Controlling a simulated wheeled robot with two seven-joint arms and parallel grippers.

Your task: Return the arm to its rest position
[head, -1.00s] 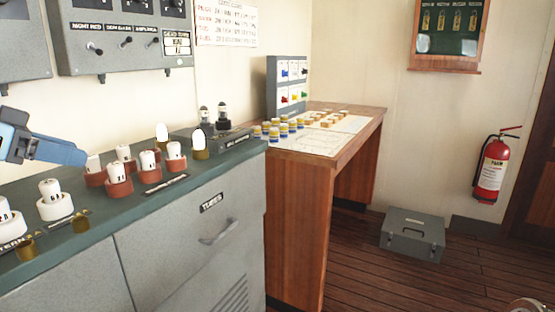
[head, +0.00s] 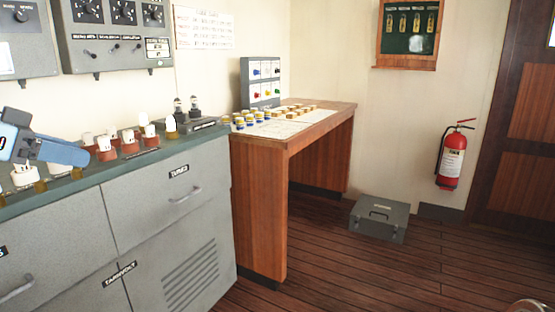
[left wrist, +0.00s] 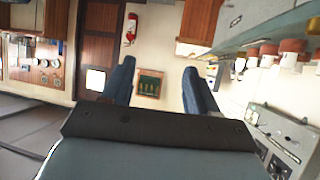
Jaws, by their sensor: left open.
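My left gripper (head: 80,153) reaches in from the left edge of the head view, above the green counter top (head: 195,137). In the left wrist view its two blue fingers (left wrist: 157,85) stand wide apart with nothing between them. In the head view the gripper partly covers the white and brown holders with white tubes (head: 128,141) behind and below it. I cannot tell from the head view how far above the counter it is. My right gripper is not clearly in view.
A grey cabinet (head: 165,215) carries the counter. A wooden table (head: 262,185) with small jars (head: 250,118) stands to its right. A grey metal case (head: 379,219) lies on the plank floor, and a fire extinguisher (head: 451,160) hangs on the wall. The floor (head: 420,270) in front is free.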

